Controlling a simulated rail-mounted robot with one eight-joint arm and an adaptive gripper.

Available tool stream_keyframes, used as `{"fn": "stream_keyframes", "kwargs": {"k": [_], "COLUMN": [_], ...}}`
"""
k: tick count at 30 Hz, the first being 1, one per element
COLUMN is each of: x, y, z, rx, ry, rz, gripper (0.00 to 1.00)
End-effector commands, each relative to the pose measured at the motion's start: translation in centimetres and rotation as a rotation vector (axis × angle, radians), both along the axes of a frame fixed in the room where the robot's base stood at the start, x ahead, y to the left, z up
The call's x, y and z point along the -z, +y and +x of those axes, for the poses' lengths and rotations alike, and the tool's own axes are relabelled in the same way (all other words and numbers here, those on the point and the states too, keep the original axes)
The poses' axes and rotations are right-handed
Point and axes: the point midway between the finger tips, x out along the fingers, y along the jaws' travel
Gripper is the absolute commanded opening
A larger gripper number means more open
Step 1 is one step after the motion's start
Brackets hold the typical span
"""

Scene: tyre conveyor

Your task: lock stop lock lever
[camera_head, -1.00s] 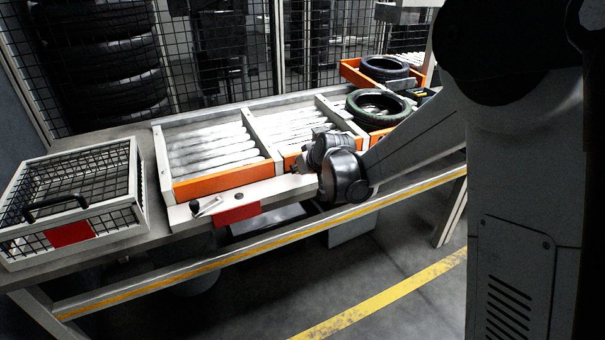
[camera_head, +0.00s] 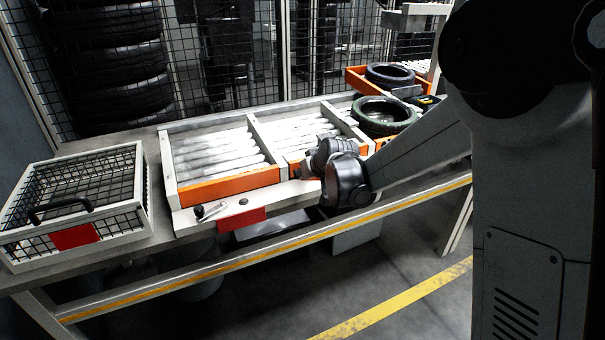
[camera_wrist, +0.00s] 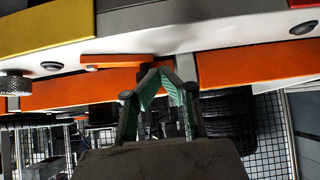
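A small lever with a black knob (camera_head: 199,211) sits on the white front panel (camera_head: 290,192), left of the red plate, in the head view. In the wrist view, a short orange bar (camera_wrist: 112,61) lies along a white panel. My gripper (camera_wrist: 158,70) has teal finger pads, and its tips come close together at the right end of this bar. Whether they touch or hold it is unclear.
An orange-fronted roller conveyor (camera_head: 222,187) lies behind the panel. Tyres (camera_head: 385,116) are on the right. A wire basket (camera_head: 75,237) stands left. A knurled knob (camera_wrist: 14,84) and a long orange rail (camera_wrist: 255,65) are close to the gripper in the wrist view.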

Motion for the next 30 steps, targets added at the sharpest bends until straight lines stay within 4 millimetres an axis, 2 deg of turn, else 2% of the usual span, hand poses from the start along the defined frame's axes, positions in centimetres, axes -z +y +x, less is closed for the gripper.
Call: {"fn": "stream_keyframes", "kwargs": {"k": [7,18,24,30], "x": [0.1,-4.5,-6.1,-6.7], "y": [-0.2,0.4,0.6,0.7], "z": [-3.7,-8.2,-10.0,-10.7], "rx": [0.0,0.0,0.0,0.001], "ry": [0.0,0.001,0.0,0.0], "rz": [0.0,0.001,0.0,0.001], "gripper": [0.0,0.0,0.0,0.0]}}
